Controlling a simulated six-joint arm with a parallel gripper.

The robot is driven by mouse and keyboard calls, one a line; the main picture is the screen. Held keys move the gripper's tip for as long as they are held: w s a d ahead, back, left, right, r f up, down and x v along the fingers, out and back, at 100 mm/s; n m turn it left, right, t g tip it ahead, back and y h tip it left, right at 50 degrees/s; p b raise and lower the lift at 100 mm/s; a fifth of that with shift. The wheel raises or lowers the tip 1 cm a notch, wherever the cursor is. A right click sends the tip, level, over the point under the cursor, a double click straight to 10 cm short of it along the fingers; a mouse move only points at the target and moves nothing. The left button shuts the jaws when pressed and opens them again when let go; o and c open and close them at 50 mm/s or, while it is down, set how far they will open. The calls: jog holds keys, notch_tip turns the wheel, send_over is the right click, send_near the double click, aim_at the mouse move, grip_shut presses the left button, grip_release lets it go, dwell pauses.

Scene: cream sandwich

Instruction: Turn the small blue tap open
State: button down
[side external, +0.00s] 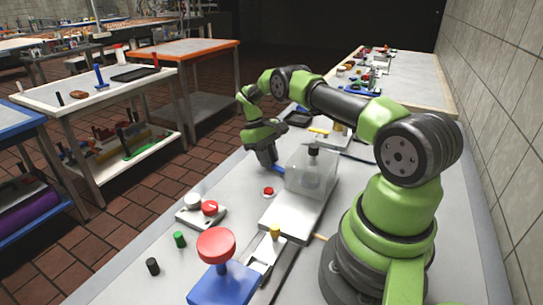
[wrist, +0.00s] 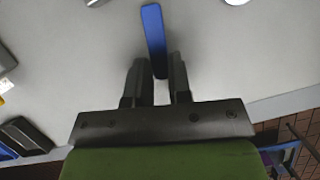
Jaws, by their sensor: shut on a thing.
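The small blue tap shows in the wrist view as a flat blue lever (wrist: 153,35) that runs from between my fingertips towards the top of the picture. In the side external view only a bit of its blue lever (side external: 278,169) shows, beside the clear box. My gripper (wrist: 157,75) is shut on the near end of the lever, one finger on each side. In the side external view my gripper (side external: 268,166) points down, low over the bench. The tap's body and pivot are hard to make out.
A clear box (side external: 307,177) with a black knob stands close right of my gripper. A small red button (side external: 268,191) lies in front. A red mushroom button (side external: 216,246) on a blue base and a white-and-red button box (side external: 199,217) are nearer the camera.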

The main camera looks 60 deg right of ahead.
jog(key=shift+w+a+r+n+h, duration=0.1)
jog(key=shift+a+n+h, duration=0.45)
jog(key=shift+n, duration=0.55)
jog(key=c, duration=1.3)
grip_release()
jog(key=shift+v, duration=3.7)
